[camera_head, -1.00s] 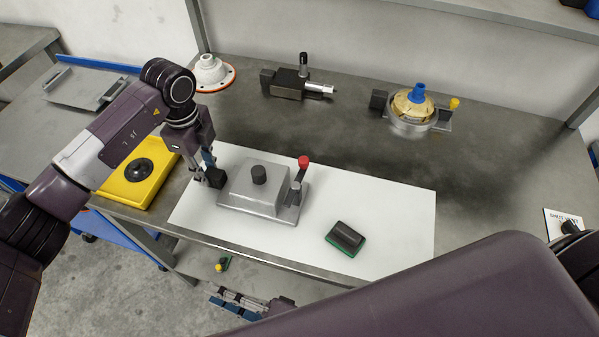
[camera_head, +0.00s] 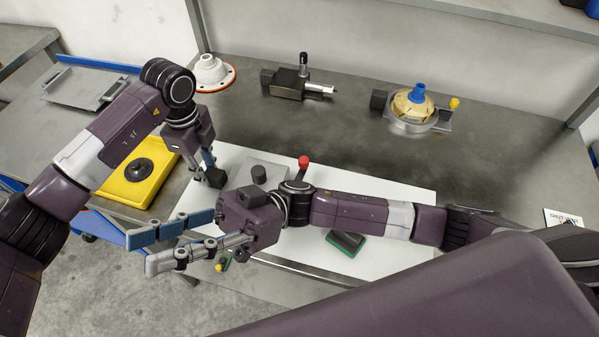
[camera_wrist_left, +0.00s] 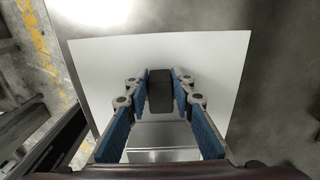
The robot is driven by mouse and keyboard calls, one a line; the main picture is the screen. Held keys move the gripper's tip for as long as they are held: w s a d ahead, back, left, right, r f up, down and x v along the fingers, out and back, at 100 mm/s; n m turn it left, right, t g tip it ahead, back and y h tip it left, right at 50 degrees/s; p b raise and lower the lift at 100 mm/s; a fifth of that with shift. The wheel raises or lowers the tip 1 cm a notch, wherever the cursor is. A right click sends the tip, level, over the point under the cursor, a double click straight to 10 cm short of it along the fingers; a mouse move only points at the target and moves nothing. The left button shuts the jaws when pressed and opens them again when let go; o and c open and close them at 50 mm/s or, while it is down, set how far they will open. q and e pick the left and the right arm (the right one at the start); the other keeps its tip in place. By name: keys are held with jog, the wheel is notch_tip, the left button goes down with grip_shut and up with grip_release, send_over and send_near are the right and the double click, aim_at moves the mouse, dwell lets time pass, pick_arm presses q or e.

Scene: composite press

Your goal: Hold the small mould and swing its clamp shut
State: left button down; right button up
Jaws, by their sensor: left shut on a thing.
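The small mould (camera_head: 278,177) is a grey metal block with a black knob on its lid, lying on a white sheet. Its clamp lever with a red tip (camera_head: 304,161) stands up at its right end. My left gripper (camera_head: 209,168) is shut on the black handle (camera_head: 216,179) at the mould's left end; the left wrist view shows the handle (camera_wrist_left: 160,92) between its blue pads. My right gripper (camera_head: 144,252) is open and empty, pointing left in front of the mould. My right wrist and forearm hide the mould's front and the clamp's base.
A black and green block (camera_head: 345,244) lies right of the mould, partly hidden by my right arm. A yellow tray (camera_head: 139,186) stands at the left. A black device (camera_head: 286,84), a white flanged part (camera_head: 212,72) and a round fixture (camera_head: 412,110) stand at the back.

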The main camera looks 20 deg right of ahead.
jog(key=s+f+n+g+h, duration=0.25)
jog(key=n+g+h, duration=0.2)
jog(key=n, duration=0.25)
jog(key=n+t+h, duration=1.3)
jog(key=t+h, duration=0.1)
jog(key=h, duration=0.4)
send_over(304, 159)
notch_tip(304, 159, down, 7)
jog(key=shift+r, duration=0.15)
jog(key=shift+f, duration=3.4)
